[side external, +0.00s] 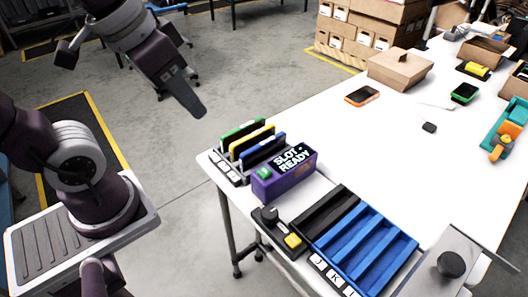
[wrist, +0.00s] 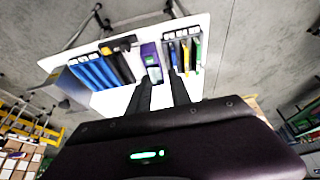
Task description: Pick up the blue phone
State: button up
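A blue upright slab (side external: 263,150), which looks like the blue phone, stands in a slotted rack (side external: 222,168) at the table's near left corner. Yellow (side external: 252,142) and green (side external: 240,130) slabs stand beside it in the same rack. The blue slab also shows in the wrist view (wrist: 172,54). My gripper (side external: 198,108) hangs in the air above and to the left of the rack, clear of it. In the wrist view its two dark fingers (wrist: 160,84) are apart, with white tabletop between them and nothing held.
A purple box reading "SLOT READY" (side external: 285,176) stands right beside the blue slab. A black-and-blue slotted tray (side external: 358,245) and a control box with a knob (side external: 277,231) lie nearer. An orange-edged phone (side external: 362,95) and a carton (side external: 400,69) are farther back. The table's middle is clear.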

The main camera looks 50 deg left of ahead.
jog(key=w+a+f+g, duration=0.2)
jog(key=w+f, duration=0.2)
jog(key=w, duration=0.6)
jog(key=g, duration=0.3)
send_over(265, 142)
jog(key=f, duration=1.3)
jog(key=shift+s+a, duration=0.15)
jog(key=shift+s, duration=0.05)
jog(key=f, duration=0.8)
jog(key=shift+w, duration=0.2)
jog(key=shift+r, duration=0.1)
jog(key=shift+c, duration=0.5)
grip_shut()
